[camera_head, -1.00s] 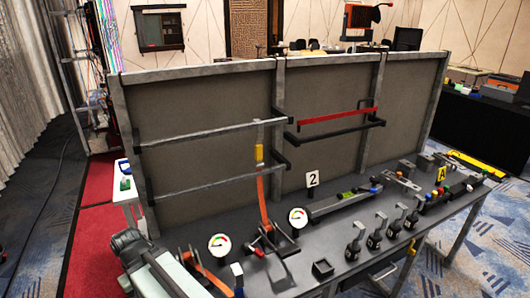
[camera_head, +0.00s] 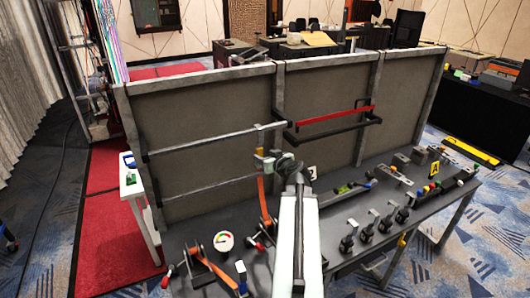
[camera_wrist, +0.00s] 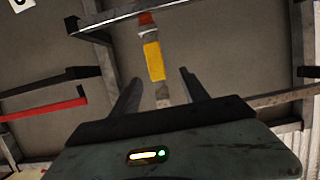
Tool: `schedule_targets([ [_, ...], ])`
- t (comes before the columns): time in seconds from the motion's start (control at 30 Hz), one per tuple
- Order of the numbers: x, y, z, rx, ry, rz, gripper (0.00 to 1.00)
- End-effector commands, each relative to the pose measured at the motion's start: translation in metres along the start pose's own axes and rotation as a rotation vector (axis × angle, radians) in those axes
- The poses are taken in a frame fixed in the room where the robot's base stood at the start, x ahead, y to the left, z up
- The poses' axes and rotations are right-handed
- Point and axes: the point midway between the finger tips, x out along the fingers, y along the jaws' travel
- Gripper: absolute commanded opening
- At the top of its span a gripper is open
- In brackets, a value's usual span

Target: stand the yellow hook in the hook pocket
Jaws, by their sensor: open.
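The yellow hook (camera_head: 259,151) is a yellow sleeve with a grey end, at the top of an orange strap (camera_head: 262,192). Its grey end reaches the upper grey rail (camera_head: 205,139). My gripper (camera_head: 283,160) is just right of the yellow part in the head view. In the wrist view my gripper (camera_wrist: 158,90) is open, and the yellow hook (camera_wrist: 154,60) shows between and beyond its fingers, with no grip on it. The wrist picture looks turned over, with the strap at the top. I cannot make out the hook pocket; my arm covers part of the bench.
A red bar (camera_head: 335,115) and black bracketed rail stand right of my gripper. The bench (camera_head: 345,213) carries ratchets, a dial gauge (camera_head: 224,240) and several dark clamps along its front. The wall panels (camera_head: 200,105) close off the back.

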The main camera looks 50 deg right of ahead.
Motion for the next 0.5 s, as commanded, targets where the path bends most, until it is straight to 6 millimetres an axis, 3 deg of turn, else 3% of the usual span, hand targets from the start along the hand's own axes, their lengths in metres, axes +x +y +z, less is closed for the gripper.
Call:
schedule_targets([
  [0.27, 0.004, 0.006, -0.001, -0.001, 0.008, 0.01, 0.53],
  [0.5, 0.041, 0.006, 0.0, -0.002, 0.007, 0.007, 0.53],
])
